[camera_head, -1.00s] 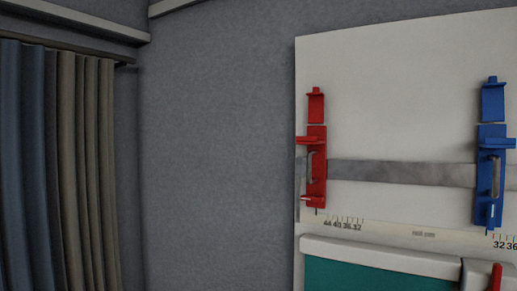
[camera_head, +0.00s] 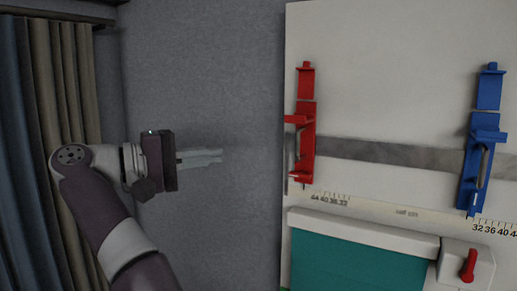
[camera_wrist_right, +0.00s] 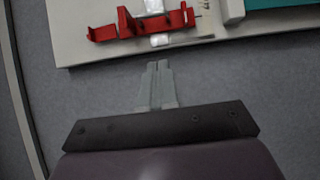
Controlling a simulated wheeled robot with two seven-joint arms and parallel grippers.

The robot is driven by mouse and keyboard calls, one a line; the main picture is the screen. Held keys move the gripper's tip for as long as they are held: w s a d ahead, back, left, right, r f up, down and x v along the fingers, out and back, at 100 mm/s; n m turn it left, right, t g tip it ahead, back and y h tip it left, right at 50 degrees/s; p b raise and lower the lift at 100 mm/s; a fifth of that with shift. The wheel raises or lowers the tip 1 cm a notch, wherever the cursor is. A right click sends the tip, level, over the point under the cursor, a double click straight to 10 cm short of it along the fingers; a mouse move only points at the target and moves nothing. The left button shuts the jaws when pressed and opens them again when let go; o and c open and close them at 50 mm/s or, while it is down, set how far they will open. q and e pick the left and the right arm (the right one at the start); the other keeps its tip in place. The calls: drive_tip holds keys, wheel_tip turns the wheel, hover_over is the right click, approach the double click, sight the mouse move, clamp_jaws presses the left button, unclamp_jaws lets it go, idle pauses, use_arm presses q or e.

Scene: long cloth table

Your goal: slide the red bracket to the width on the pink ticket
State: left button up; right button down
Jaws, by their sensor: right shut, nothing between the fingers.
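The red bracket (camera_head: 307,140) is upright at the left end of a grey rail on a pale board. Its lower tip is just left of the mark labelled 44 on the scale (camera_head: 331,198). My right gripper (camera_head: 221,157) is shut and empty, left of the board and apart from the bracket, pointing right toward it. In the right wrist view, the shut fingers (camera_wrist_right: 158,64) point at the board's edge, with the red bracket (camera_wrist_right: 130,22) beyond them. No pink ticket shows in these frames. My left gripper is not in view.
A blue bracket (camera_head: 482,140) sits on the rail further right. Below are a teal panel with a white top (camera_head: 362,231) and a small white box with a red lever (camera_head: 468,265). Curtains (camera_head: 45,100) hang at far left. Bare grey wall lies between.

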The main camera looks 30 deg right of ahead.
drive_tip(key=s+d+b, duration=0.4)
drive_tip(key=d+b, duration=0.1)
drive_tip(key=d, duration=0.7)
drive_tip(key=shift+d, duration=0.15)
drive_tip(key=s+d+b, duration=0.3)
drive_tip(key=s+b, duration=0.4)
drive_tip(key=shift+s+d, duration=0.2)
drive_tip(key=shift+d, duration=0.1)
